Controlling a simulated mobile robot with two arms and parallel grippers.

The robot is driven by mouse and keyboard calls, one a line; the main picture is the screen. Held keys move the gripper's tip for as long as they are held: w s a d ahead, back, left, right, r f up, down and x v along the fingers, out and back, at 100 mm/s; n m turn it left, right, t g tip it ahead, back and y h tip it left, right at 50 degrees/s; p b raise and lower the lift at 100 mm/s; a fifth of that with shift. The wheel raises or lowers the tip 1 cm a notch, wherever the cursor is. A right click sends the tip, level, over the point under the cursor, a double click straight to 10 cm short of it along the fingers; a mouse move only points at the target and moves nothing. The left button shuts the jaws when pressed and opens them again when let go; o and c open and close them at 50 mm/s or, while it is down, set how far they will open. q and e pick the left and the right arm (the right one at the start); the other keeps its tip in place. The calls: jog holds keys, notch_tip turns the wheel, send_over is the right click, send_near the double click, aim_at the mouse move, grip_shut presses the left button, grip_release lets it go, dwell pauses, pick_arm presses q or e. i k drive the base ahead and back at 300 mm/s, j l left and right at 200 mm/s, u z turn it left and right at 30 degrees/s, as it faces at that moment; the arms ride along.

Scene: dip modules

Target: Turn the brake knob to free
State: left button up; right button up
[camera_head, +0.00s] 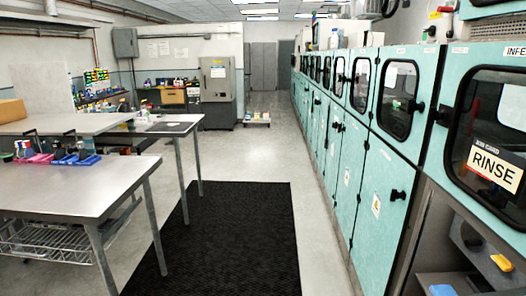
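I cannot make out for certain which part is the brake knob. At the lower right, below the window with the "RINSE" card (494,168), a dark recess in the machine row holds a small yellow part (501,262) and a dark rounded part with an orange-yellow edge (471,234). A blue part (443,290) sits at the bottom edge of the picture. No markings for a free position are readable. Neither of my grippers shows in the head view.
A row of teal cabinets (377,190) with black handles runs along the right. A steel table (75,188) with pink and blue bins stands at the left. A black floor mat (230,240) lies between them, and the aisle is open toward a grey cabinet (217,80).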

aim_at(504, 264)
jog(key=z, duration=1.5)
jog(key=j+z, duration=0.3)
jog(key=k+j+z, duration=0.3)
jog(key=j, duration=0.2)
jog(key=j+z, duration=0.3)
jog(key=k+j, duration=0.05)
jog(key=j, duration=0.05)
